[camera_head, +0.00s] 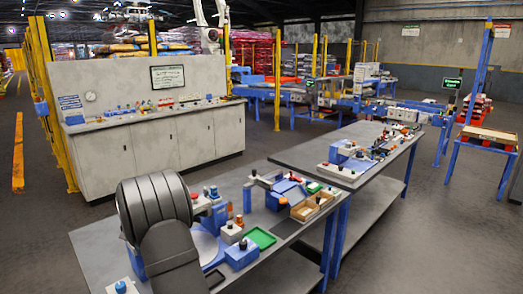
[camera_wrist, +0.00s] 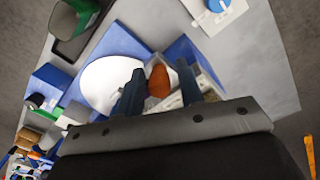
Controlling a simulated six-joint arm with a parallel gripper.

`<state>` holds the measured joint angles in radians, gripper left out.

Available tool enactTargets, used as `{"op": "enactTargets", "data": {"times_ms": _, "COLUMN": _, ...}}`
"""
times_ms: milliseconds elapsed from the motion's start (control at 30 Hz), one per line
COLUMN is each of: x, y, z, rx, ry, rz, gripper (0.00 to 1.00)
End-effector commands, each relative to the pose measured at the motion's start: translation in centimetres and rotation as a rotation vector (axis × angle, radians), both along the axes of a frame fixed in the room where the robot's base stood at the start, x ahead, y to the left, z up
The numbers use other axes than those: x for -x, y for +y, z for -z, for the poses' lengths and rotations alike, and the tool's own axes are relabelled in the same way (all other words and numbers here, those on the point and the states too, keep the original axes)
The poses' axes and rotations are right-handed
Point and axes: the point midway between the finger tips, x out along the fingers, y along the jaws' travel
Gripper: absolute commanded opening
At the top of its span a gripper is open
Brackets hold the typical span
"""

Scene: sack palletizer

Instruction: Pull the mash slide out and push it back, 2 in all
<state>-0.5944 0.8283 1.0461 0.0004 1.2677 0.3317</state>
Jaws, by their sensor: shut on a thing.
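In the wrist view my gripper (camera_wrist: 160,80) has its two dark fingers on either side of an orange-brown knob (camera_wrist: 159,82) and is shut on it. The knob stands by a pale fitting between blue panels. No label names the mash slide, and I cannot tell from the knob how far any slide is out. A white round disc (camera_wrist: 105,85) lies left of the fingers on a blue base (camera_wrist: 136,41). In the head view my arm hides the gripper and the knob; part of the white disc (camera_head: 208,249) shows beside the arm.
The grey bench (camera_head: 88,240) holds a blue box (camera_head: 241,257), a green tray (camera_head: 262,238) and wooden bins (camera_head: 312,206), close to my arm. A second bench (camera_head: 290,155) with several fittings stands behind at the right. A blue button unit (camera_wrist: 219,5) is at the top of the wrist view.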

Motion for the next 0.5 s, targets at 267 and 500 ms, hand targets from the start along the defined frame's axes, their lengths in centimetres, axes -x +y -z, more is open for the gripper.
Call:
{"op": "enactTargets", "data": {"times_ms": 267, "x": -0.17, "y": -0.13, "z": -0.11, "rx": 0.000, "ry": -0.004, "rz": 0.003, "gripper": 0.14}}
{"op": "enactTargets", "data": {"times_ms": 500, "x": 0.35, "y": -0.67, "z": -0.13, "rx": 0.000, "ry": -0.004, "rz": 0.004, "gripper": 0.14}}
